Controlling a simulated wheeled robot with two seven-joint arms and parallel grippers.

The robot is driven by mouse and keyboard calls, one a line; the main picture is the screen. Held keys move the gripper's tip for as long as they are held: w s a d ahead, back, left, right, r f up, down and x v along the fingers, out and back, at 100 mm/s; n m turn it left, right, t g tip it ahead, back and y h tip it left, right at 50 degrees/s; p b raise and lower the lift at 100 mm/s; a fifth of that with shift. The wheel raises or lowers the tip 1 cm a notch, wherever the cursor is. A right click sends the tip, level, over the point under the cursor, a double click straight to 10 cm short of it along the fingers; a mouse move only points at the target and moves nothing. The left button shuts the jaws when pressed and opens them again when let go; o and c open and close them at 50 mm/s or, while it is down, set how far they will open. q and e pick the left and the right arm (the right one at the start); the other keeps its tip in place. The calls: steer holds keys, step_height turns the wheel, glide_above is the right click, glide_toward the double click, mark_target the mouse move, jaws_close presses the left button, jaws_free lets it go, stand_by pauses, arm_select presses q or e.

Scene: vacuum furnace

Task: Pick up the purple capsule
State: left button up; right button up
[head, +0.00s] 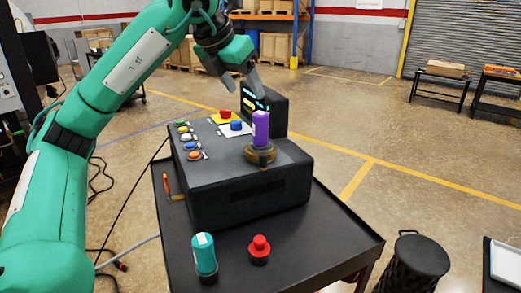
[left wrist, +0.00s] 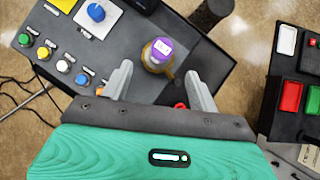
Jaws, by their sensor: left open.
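The purple capsule (head: 260,128) stands upright in a brownish round holder (head: 260,153) on top of a black control box (head: 250,190). In the left wrist view the capsule (left wrist: 161,49) shows from above, with a white label on its top. My left gripper (head: 243,86) is open and empty, above and a little behind the capsule in the head view. In the left wrist view its two fingers (left wrist: 158,84) point toward the capsule, which lies just beyond the fingertips and between their lines. The fingers do not appear to touch it. My right gripper is not in view.
The box carries several coloured buttons (head: 194,155), a blue knob (head: 236,125) and a small dark screen (head: 265,108). A teal capsule (head: 205,258) and a red knob-like piece (head: 259,250) stand on the dark cart top (head: 330,245). A black stool (head: 412,262) is at right.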

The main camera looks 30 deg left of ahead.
mark_target(256, 113)
arm_select(q)
steer(key=p+x, duration=0.1)
steer(key=x, duration=0.7)
steer(key=shift+w+f, duration=0.15)
steer(key=shift+f, duration=0.2)
steer(key=x, duration=0.1)
steer(key=p+x, duration=0.1)
steer(key=x, duration=0.1)
steer(key=p+x, duration=0.1)
steer(key=shift+s+d+f, duration=0.2)
steer(key=shift+f, duration=0.35)
steer(key=shift+w+f, duration=0.2)
steer(key=shift+f, duration=0.05)
steer(key=shift+c, duration=0.9)
steer(key=c, duration=1.1)
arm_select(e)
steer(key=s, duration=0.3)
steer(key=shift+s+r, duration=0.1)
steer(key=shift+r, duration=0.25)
